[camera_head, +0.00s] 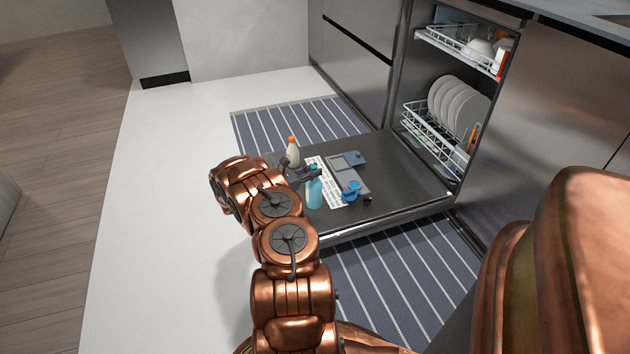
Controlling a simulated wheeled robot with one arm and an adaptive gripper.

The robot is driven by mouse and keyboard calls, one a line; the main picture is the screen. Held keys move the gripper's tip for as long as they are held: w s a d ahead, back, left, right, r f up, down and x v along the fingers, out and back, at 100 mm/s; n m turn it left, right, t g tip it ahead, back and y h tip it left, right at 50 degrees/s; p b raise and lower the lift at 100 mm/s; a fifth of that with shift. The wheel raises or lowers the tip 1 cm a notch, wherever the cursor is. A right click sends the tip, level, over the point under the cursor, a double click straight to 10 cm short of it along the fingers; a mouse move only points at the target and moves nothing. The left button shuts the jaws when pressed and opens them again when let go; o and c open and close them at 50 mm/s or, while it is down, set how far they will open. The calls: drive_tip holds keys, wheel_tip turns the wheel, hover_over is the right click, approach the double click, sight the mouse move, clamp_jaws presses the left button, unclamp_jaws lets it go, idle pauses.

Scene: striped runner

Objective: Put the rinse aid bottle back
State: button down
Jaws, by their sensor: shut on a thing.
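A light-blue bottle (314,193), which looks like the rinse aid bottle, stands upright over the near-left part of the open dishwasher door (400,185). My gripper (314,173) is shut at the top of this bottle, and its dark fingers hide the neck. I cannot tell whether the bottle's base touches the door. A white bottle with an orange cap (293,151) stands just behind my gripper, its lower part partly hidden. A grey dispenser panel (349,172) with a blue lid lies on the door to the right.
A blue cup (351,188) and a small dark cap (367,199) are right of the bottle. A printed white sheet (325,182) lies between. The lower rack (425,130) holds several plates. A striped runner (385,285) lies under the door. The door's right part is clear.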

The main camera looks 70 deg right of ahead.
sight(314, 187)
drive_tip(key=shift+s+d+f, duration=0.1)
drive_tip(key=shift+s+d, duration=0.2)
drive_tip(key=shift+d, duration=0.2)
drive_tip(key=shift+w+f+b, duration=0.15)
drive_tip(key=shift+f+b, duration=1)
drive_tip(key=shift+f, duration=0.65)
drive_tip(key=c, duration=1)
unclamp_jaws()
drive_tip(key=shift+f, duration=0.1)
